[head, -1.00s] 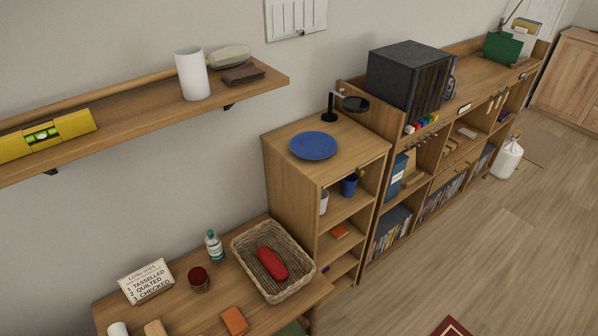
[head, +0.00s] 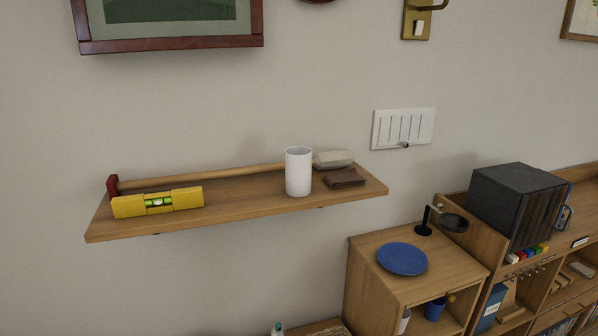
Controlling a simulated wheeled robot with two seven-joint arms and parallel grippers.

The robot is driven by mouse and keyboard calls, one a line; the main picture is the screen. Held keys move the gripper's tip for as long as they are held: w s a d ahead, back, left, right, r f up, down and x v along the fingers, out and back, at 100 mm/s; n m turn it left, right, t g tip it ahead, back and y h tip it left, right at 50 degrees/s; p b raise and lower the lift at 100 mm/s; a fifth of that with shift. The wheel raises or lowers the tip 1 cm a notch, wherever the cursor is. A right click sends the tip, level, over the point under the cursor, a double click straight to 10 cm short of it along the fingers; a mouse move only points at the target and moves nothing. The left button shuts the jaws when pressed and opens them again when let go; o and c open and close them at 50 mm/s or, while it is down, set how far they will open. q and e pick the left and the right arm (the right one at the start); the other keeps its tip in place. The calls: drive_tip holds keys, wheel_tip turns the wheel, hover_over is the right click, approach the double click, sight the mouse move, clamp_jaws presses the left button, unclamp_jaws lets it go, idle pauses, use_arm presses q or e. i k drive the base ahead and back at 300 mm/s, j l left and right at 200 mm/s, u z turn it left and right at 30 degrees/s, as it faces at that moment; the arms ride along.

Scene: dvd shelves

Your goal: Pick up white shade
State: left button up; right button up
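A white cylindrical shade (head: 298,172), open at the top, stands upright on the wooden wall shelf (head: 240,204), right of the shelf's middle. A brown wallet-like item (head: 344,178) lies just to its right, and a wooden rod (head: 215,177) runs behind it. Neither of my grippers is in the head view.
A yellow spirit level (head: 158,202) lies at the shelf's left, and a pale grey rounded object (head: 333,160) sits behind the brown item. A framed picture (head: 170,44) hangs above. Lower right are a blue plate (head: 402,258), a black lamp (head: 452,223) and a dark box (head: 515,205).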

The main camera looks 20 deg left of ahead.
sight(298, 159)
drive_tip(key=i+l+u, duration=0.2)
drive_tip(key=l+u, duration=0.25)
drive_tip(key=l, duration=0.95)
drive_tip(key=l+u, duration=0.45)
drive_tip(key=l, duration=0.95)
drive_tip(key=k, duration=0.05)
